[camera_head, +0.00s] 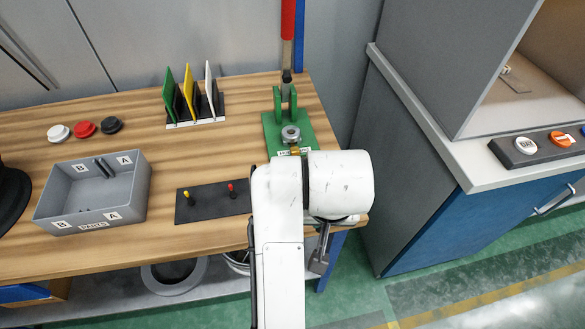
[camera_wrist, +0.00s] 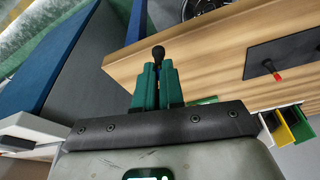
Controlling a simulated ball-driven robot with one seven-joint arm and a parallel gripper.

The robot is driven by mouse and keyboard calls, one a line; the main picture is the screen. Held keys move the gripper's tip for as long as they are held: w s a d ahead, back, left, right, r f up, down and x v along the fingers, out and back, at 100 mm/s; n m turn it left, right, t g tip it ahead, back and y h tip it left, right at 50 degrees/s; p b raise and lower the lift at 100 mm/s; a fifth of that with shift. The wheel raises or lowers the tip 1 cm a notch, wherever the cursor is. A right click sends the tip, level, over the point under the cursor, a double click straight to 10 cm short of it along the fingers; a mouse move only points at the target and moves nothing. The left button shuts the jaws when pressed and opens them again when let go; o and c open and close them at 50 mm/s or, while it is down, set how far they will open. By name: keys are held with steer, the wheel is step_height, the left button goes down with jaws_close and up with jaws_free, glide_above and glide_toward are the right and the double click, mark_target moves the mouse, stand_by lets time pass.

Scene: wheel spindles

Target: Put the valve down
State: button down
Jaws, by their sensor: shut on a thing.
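My gripper (camera_wrist: 158,68) shows in the wrist view with its two green fingers close together. They are shut on a small valve with a round black top (camera_wrist: 158,52), which pokes out past the fingertips. Most of its stem is hidden between the fingers. In the head view my white arm covers the gripper and the valve. A black plate (camera_head: 208,204) lies on the bench left of my arm. A yellow-topped piece (camera_head: 188,198) and a red-topped piece (camera_head: 232,191) stand on it. The red-topped piece also shows in the wrist view (camera_wrist: 268,65).
The wooden bench (camera_head: 60,265) holds a grey lettered bin (camera_head: 140,190), a rack of coloured plates (camera_head: 195,118) and a green fixture (camera_head: 273,125) beside my arm. White, red and black (camera_head: 111,125) round pieces lie at the back. A blue cabinet (camera_head: 450,225) stands right.

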steer(key=w+d+f, duration=0.1)
steer(key=d+f, duration=0.4)
steer(key=d, duration=0.3)
steer(key=w+d+f, duration=0.1)
steer(key=d+f, duration=0.4)
steer(key=d, duration=0.4)
steer(key=shift+f+m, duration=0.2)
steer(key=shift+m, duration=0.2)
